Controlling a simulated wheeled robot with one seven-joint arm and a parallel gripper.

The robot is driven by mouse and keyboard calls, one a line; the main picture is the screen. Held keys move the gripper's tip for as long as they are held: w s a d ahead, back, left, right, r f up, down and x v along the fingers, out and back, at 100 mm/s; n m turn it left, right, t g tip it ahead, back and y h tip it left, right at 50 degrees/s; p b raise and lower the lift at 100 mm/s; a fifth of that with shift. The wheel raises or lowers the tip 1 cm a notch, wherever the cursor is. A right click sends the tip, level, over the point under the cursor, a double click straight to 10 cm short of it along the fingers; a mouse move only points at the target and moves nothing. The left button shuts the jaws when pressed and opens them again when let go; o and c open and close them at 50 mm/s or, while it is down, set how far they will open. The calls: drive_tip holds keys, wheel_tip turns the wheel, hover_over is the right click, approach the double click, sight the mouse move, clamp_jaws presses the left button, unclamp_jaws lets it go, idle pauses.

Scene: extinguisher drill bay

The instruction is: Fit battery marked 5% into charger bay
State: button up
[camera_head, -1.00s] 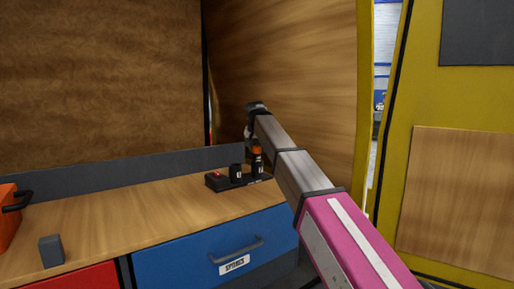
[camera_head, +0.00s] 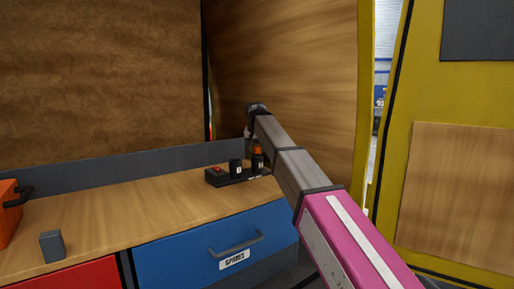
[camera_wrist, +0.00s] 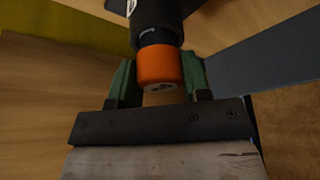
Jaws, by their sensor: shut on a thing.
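The charger (camera_head: 215,177) is a low dark block with a red spot at its left end, on the wooden bench against the wall. A black cylinder (camera_head: 236,168) stands upright on its middle. My gripper (camera_wrist: 160,82) is shut on a battery with an orange end and black body (camera_wrist: 160,67). In the head view this battery (camera_head: 257,149) is upright at the charger's right end. Its lower end looks at or just above the charger; I cannot tell if it is seated. No 5% mark is readable. My arm hides part of the gripper there.
A small grey block (camera_head: 52,246) and an orange box with a black handle (camera_head: 8,212) are on the bench's left. A blue drawer (camera_head: 190,246) with a handle is below. A wooden side panel (camera_head: 290,80) stands close behind my gripper. The bench middle is clear.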

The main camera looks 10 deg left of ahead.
drive_tip(key=shift+f, duration=0.6)
idle(0.3)
drive_tip(key=o, duration=1.1)
drive_tip(key=v, duration=1.1)
